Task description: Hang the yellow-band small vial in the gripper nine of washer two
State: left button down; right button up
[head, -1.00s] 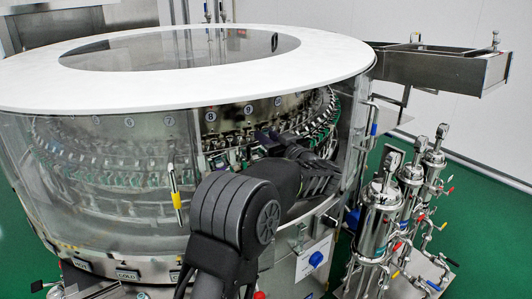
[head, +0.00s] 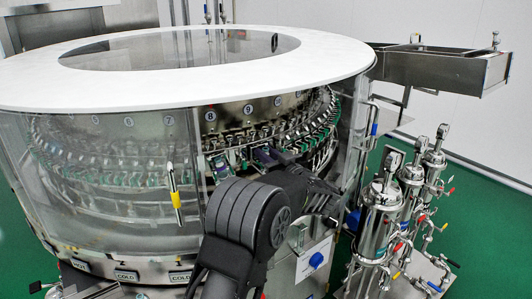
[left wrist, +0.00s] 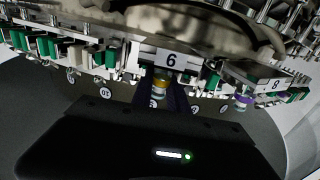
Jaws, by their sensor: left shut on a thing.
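My left gripper (head: 264,156) reaches through the washer's open front, under the ring of washer grippers near wall number 9. In the left wrist view, it is shut on the yellow-band small vial (left wrist: 159,87). The left wrist view is upside down, so the number plate (left wrist: 171,60) looking like 6 reads as nine. The vial is at this plate, in line with it. I cannot tell whether the washer gripper there holds the vial. The vial is hidden in the head view. My right gripper is not in view.
A purple-band vial (left wrist: 242,102) hangs by plate 8 (left wrist: 274,84). Green and white washer grippers (left wrist: 48,46) crowd both sides. The clear curved panel (head: 95,190) stands left of the opening, and steel filter housings (head: 382,220) stand outside at right.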

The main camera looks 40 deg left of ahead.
pick_arm(q)
jog(key=c, duration=1.3)
grip_release()
jog(key=shift+f, duration=0.1)
jog(key=shift+r, duration=0.5)
jog(key=v, duration=1.2)
